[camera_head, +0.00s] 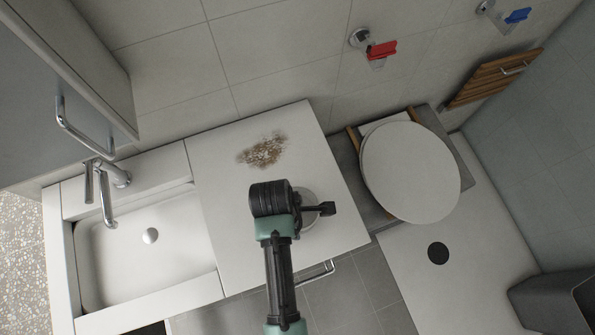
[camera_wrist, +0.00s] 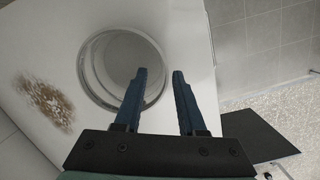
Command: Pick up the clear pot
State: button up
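The clear pot (camera_wrist: 96,68) is a round, pale, see-through vessel on the white counter in the wrist view, its open mouth facing the camera. In the head view the pot (camera_head: 311,218) is mostly hidden behind my wrist and gripper. My gripper (camera_wrist: 159,74) is open, with two dark blue fingers. In the wrist view the left finger overlaps the pot's mouth and the right finger is just outside its right side, so the near right rim shows between them. I cannot tell whether the fingers touch the pot. In the head view my gripper (camera_head: 325,208) is over the pot.
A brown stain (camera_head: 262,151) marks the counter (camera_head: 222,205) behind the pot. The sink (camera_head: 150,262) with a tall faucet (camera_head: 104,190) is to the left. The round-lidded toilet (camera_head: 411,172) is to the right. A metal handle (camera_head: 318,274) is on the counter's front.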

aim_at(301, 232)
jog(key=shift+s+d+f, duration=0.1)
jog(key=shift+d+f, duration=0.1)
jog(key=shift+f, duration=0.75)
jog(key=shift+d+f, duration=0.2)
jog(key=shift+f, duration=0.75)
jog(key=shift+c, duration=0.2)
grip_shut()
jog(key=shift+r, duration=0.1)
